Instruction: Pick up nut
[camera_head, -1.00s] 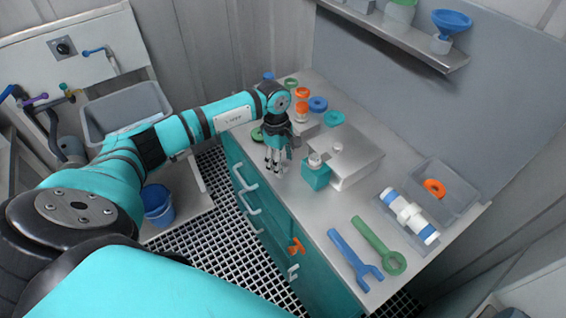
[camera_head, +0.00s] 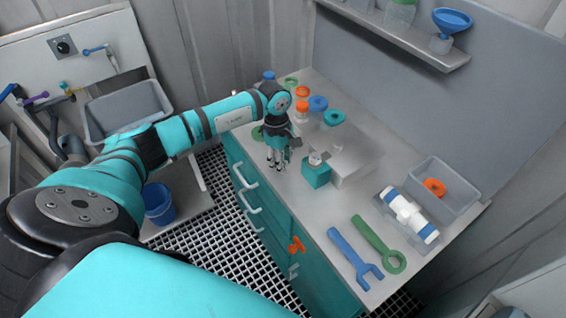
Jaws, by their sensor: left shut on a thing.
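My left gripper (camera_head: 277,164) points down over the left front edge of the bench, beside the teal block. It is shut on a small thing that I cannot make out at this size. Several ring-like parts that could be nuts lie at the back of the bench: a blue ring (camera_head: 318,103), a teal ring (camera_head: 334,117) and a green ring (camera_head: 291,83). Another green ring (camera_head: 257,133) shows partly behind my left gripper. An orange ring (camera_head: 434,187) lies in the clear tray (camera_head: 462,201) at the right. My right gripper is not in view.
A teal block (camera_head: 317,174) and a grey metal box (camera_head: 352,160) stand just right of the gripper. A blue wrench (camera_head: 352,254) and a green wrench (camera_head: 374,240) lie in front. A shelf (camera_head: 410,38) overhangs the back.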

